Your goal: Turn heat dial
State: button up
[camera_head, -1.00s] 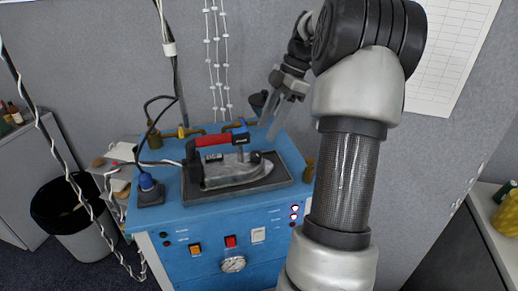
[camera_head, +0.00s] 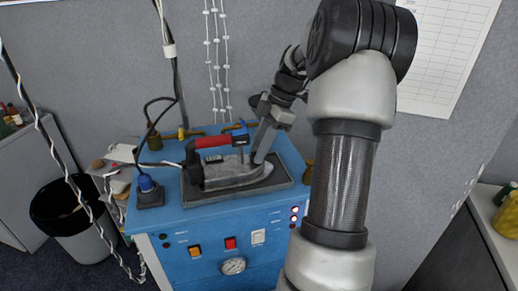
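A steam iron (camera_head: 225,173) with a red handle (camera_head: 210,142) rests on a dark tray (camera_head: 278,177) on top of the blue machine (camera_head: 200,215). A small dark knob near the iron's front, seen a second ago, is now mostly hidden behind my fingers. I cannot be sure that it is the heat dial. My gripper (camera_head: 257,160) points down from the upper right, with its fingertips at that spot. I cannot tell whether they touch the knob or whether the fingers are apart.
The machine's front has an orange switch (camera_head: 195,251), a red switch (camera_head: 231,243), a white switch (camera_head: 258,237) and a round gauge (camera_head: 233,266). A black cable (camera_head: 146,125) rises left of the iron. A black bin (camera_head: 66,205) stands at left.

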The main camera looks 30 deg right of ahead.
jog(key=shift+c, duration=1.2)
jog(key=shift+f+m+b, duration=0.1)
jog(key=shift+m+b, duration=0.2)
jog(key=m+b, duration=0.1)
jog(key=m+t+h+b, duration=0.1)
jog(key=m+b, duration=0.1)
jog(key=shift+s+f+m+t, duration=0.1)
jog(key=shift+s+m+t, duration=0.1)
jog(key=shift+m+t, duration=0.1)
jog(key=m+b, duration=0.2)
jog(key=m, duration=0.1)
jog(key=shift+s+a+t+h, duration=0.1)
jog(key=shift+a+t+h, duration=0.1)
jog(key=shift+t+h, duration=0.2)
jog(key=shift+a+m+h+b, duration=0.1)
jog(key=shift+m+h+b, duration=0.5)
jog(key=shift+m, duration=1)
jog(key=shift+s+t, duration=0.1)
jog(key=shift+t, duration=0.2)
